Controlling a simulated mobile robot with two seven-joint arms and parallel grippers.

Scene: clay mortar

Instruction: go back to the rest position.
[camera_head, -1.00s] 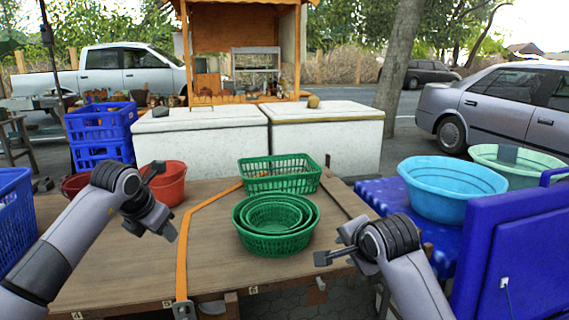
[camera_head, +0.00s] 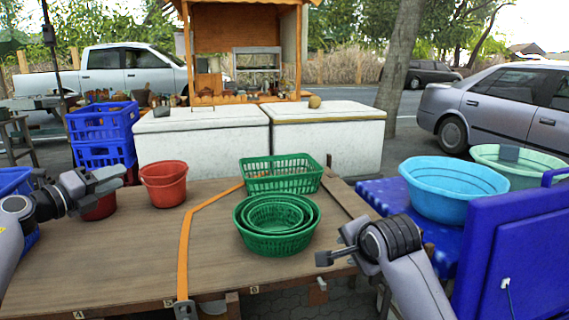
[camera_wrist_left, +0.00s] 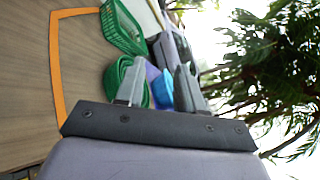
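My left gripper (camera_head: 112,181) is at the left of the head view, over the table's left edge near the red buckets. Its fingers point right. In the left wrist view its two fingers (camera_wrist_left: 158,88) stand apart with nothing between them.
The wooden table (camera_head: 120,250) carries nested round green baskets (camera_head: 277,240), a rectangular green basket (camera_head: 280,175) and red buckets (camera_head: 165,185). Blue crates (camera_head: 100,130) stand at the left. A light-blue basin (camera_head: 450,190) is at the right. The table's front left is clear.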

